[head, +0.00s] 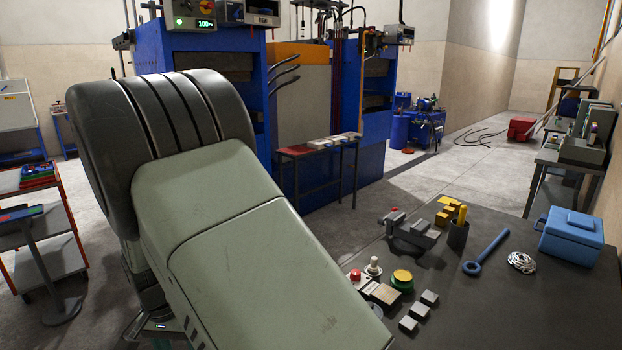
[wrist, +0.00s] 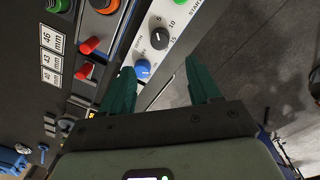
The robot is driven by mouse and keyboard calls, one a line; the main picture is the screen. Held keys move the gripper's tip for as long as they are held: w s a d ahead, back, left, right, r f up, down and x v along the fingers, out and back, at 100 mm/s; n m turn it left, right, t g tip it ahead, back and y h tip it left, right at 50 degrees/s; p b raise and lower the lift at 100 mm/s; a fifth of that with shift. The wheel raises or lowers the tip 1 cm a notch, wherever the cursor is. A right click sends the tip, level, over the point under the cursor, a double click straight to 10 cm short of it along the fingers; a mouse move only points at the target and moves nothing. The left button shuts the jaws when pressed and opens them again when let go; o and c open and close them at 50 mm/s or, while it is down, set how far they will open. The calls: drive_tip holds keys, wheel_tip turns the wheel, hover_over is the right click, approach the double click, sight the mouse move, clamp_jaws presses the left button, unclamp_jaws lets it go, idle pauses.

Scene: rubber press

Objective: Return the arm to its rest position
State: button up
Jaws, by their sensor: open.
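My gripper (wrist: 158,66) shows in the wrist view with its two teal fingers spread apart and nothing between them. It faces a light control strip with a black dial knob (wrist: 159,38) and a blue knob (wrist: 142,68). I cannot tell how close the fingertips are to the strip. In the head view my own arm fills the left and middle, and my gripper is hidden from that view.
Red knobs (wrist: 89,45) and mm labels sit on a dark panel in the wrist view. In the head view, a dark workbench (head: 480,315) holds a vise (head: 410,232), a blue wrench (head: 487,252) and a blue box (head: 572,236). Blue presses (head: 208,90) stand behind.

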drive_tip(key=o, duration=0.7)
drive_tip(key=shift+r, duration=0.1)
drive_tip(key=s+d+r+n, duration=0.3)
drive_tip(key=d+r+n, duration=0.2)
drive_tip(key=r, duration=0.4)
drive_tip(key=s+d+r+n, duration=0.4)
drive_tip(key=d+r+n, duration=0.1)
drive_tip(key=r, duration=0.5)
drive_tip(key=shift+y, duration=0.3)
drive_tip(key=f, duration=1)
drive_tip(key=shift+w, duration=0.3)
drive_tip(key=shift+r, duration=0.15)
wheel_tip(320, 180, up, 10)
drive_tip(key=shift+f, duration=0.1)
